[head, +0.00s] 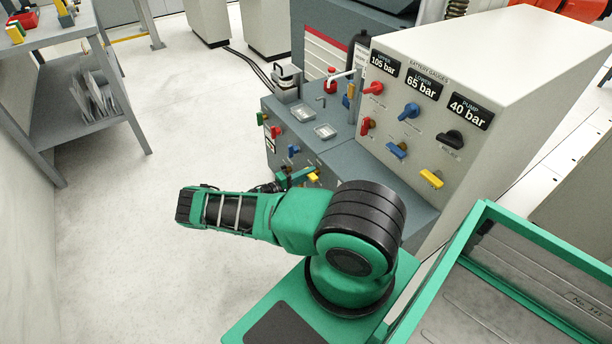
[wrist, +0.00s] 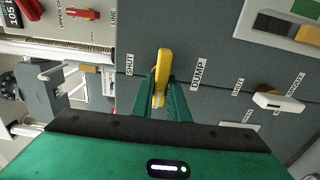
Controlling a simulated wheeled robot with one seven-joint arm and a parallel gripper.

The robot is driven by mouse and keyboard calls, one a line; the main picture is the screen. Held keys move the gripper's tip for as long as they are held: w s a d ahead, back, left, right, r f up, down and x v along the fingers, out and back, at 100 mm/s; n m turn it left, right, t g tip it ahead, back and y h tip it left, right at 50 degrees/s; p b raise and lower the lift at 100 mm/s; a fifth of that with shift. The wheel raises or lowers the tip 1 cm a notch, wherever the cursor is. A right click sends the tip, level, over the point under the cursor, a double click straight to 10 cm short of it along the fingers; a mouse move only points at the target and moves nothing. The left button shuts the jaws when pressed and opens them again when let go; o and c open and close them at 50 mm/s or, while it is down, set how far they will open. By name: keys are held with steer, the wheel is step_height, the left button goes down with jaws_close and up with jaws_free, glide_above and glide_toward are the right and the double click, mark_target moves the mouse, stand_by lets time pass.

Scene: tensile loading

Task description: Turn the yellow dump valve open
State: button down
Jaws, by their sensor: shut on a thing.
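The yellow valve handle (wrist: 163,62) sits on a dark grey panel in the wrist view, between a label reading SHUT (wrist: 130,64) on its left and one that looks like PUMP or DUMP (wrist: 198,74) on its right. My gripper (wrist: 161,92) has its green fingers on either side of the handle and is shut on it. The handle points up in that picture, its far end showing beyond the fingers. In the head view, a yellow handle (head: 314,177) shows on the low front of the grey cabinet beside my gripper (head: 290,180), which is partly hidden by my arm.
A white handle (wrist: 277,100) is to the right on the panel. Red, blue, black and yellow handles sit on the upright gauge panel (head: 420,125). Red (head: 276,131) and blue (head: 293,150) handles are near my gripper. Open floor (head: 150,200) lies left.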

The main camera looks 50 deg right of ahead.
steer(key=shift+w+a+f, duration=0.1)
steer(key=shift+a+f, duration=0.05)
steer(key=shift+f, duration=0.1)
steer(key=c, duration=1.9)
jaws_free()
steer(key=shift+o, duration=0.9)
steer(key=shift+r, duration=0.1)
steer(key=v, duration=1)
steer(key=shift+a, duration=0.3)
steer(key=shift+w, duration=0.15)
